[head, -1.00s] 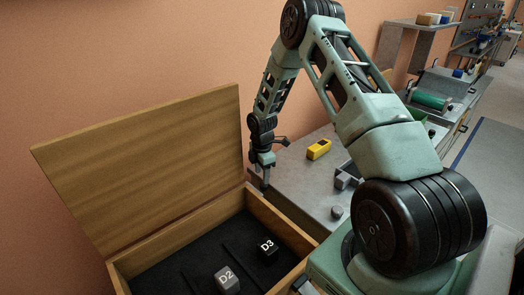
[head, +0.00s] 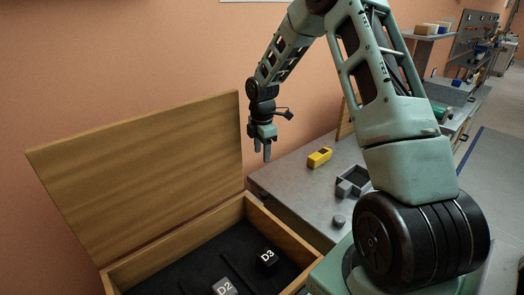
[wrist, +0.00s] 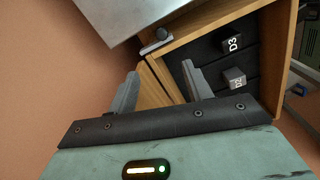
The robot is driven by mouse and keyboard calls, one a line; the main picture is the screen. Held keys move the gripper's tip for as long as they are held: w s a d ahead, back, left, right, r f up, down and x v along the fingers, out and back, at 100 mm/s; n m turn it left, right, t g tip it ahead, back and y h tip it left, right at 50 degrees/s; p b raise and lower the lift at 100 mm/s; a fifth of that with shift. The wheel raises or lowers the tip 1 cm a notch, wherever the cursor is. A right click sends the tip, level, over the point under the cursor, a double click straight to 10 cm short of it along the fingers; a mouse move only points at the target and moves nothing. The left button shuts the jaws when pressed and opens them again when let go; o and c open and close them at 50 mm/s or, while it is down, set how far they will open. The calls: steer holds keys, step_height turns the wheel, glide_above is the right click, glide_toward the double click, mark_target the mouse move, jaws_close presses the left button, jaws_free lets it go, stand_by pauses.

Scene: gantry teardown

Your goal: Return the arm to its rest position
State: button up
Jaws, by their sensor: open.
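My gripper (head: 266,150) is open and empty in the head view. It points down and hangs in the air above the back right corner of the wooden box, near the open lid. In the wrist view the two fingers of my gripper (wrist: 160,92) stand apart with nothing between them, and the box lies beyond them. My arm is raised, with its elbow at the top edge of the head view.
The open wooden box (head: 276,226) holds dark blocks D2 (head: 224,287) and D3 (head: 267,257). Air around my gripper is clear.

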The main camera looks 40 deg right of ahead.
stand_by(0.3)
steer(key=s+a+r+m, duration=0.1)
steer(key=s+a+r, duration=0.2)
steer(key=a, duration=0.5)
steer(key=s+a+r+m, duration=0.1)
steer(key=s+a+r, duration=0.15)
steer(key=a, duration=0.55)
steer(key=s+a+r+m, duration=0.1)
steer(key=s+a+r, duration=0.2)
steer(key=a, duration=0.5)
steer(key=s+a+r+m, duration=0.1)
steer(key=s+a, duration=0.4)
steer(key=s, duration=0.6)
steer(key=s+a+r+m, duration=0.2)
steer(key=s+a, duration=0.4)
steer(key=s, duration=0.5)
steer(key=shift+s+a+m+y, duration=0.15)
steer(key=shift+s+m+y, duration=0.15)
steer(key=shift+m, duration=0.3)
steer(key=shift+w, duration=0.1)
